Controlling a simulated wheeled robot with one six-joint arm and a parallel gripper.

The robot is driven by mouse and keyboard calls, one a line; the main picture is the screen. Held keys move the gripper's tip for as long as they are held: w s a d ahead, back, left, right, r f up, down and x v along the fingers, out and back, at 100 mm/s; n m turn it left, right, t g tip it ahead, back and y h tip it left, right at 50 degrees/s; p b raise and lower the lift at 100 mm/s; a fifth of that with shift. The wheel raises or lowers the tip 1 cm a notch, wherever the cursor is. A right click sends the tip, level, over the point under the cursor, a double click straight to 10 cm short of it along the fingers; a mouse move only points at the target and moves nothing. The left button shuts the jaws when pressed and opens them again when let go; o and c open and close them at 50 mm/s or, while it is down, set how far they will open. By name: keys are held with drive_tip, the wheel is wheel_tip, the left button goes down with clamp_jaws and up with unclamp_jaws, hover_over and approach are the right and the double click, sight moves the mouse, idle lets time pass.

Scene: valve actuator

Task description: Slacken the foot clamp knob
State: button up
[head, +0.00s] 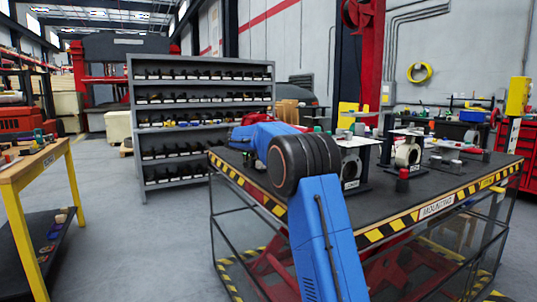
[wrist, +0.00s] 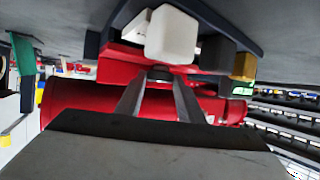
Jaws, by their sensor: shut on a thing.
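In the wrist view, the two grey fingers of my gripper (wrist: 159,82) reach up to a small dark round knob (wrist: 160,74) and are shut on it. The knob sits against a red block (wrist: 125,57) that joins a long red cylinder (wrist: 75,100); I take it to be the foot clamp knob. A white cube-like part (wrist: 172,36) stands just beyond it. In the head view, red parts (head: 250,119) show at the left of the bench, partly behind my blue arm. My gripper and the knob are hidden there.
A grey shelf (head: 135,120) stands behind. A yellow-legged table (head: 20,175) is at left, with clear floor between.

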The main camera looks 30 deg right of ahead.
idle(0.4)
drive_tip(key=o, duration=1.1)
drive_tip(key=shift+c, duration=0.2)
